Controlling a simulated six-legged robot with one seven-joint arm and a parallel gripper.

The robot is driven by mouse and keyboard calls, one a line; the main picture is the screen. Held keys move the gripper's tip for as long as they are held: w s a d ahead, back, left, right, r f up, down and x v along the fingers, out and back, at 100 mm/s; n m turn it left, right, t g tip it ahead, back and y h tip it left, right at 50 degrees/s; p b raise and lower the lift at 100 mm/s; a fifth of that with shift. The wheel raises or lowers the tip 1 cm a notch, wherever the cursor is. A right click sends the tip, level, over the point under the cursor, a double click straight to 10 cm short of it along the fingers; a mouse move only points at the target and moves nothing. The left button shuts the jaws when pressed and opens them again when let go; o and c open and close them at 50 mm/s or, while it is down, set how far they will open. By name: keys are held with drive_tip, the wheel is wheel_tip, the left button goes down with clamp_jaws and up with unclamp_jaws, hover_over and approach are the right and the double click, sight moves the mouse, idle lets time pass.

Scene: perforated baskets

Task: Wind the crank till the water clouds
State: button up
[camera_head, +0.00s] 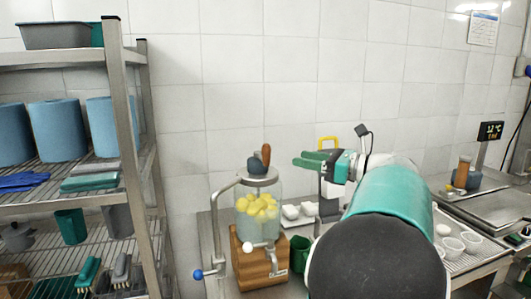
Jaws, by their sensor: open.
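A glass jar (258,222) stands on a wooden block base (262,266) on the steel counter. A metal lid (258,175) covers the jar. On it sit a dark knob (256,166) and an upright brown handle (266,155), which looks like the crank's grip. My gripper (301,159) has green fingers and is open and empty. It is right of the handle at about the same picture height, apart from it, fingers pointing left.
A steel shelf rack (122,120) stands at the left. More white cups (453,246) sit on the right counter. My arm hides the middle counter.

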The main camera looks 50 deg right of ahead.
sight(266, 161)
drive_tip(key=x, duration=1.1)
drive_tip(key=shift+w+a+f, duration=0.1)
drive_tip(key=shift+w+a, duration=0.05)
drive_tip(key=shift+w, duration=0.15)
clamp_jaws()
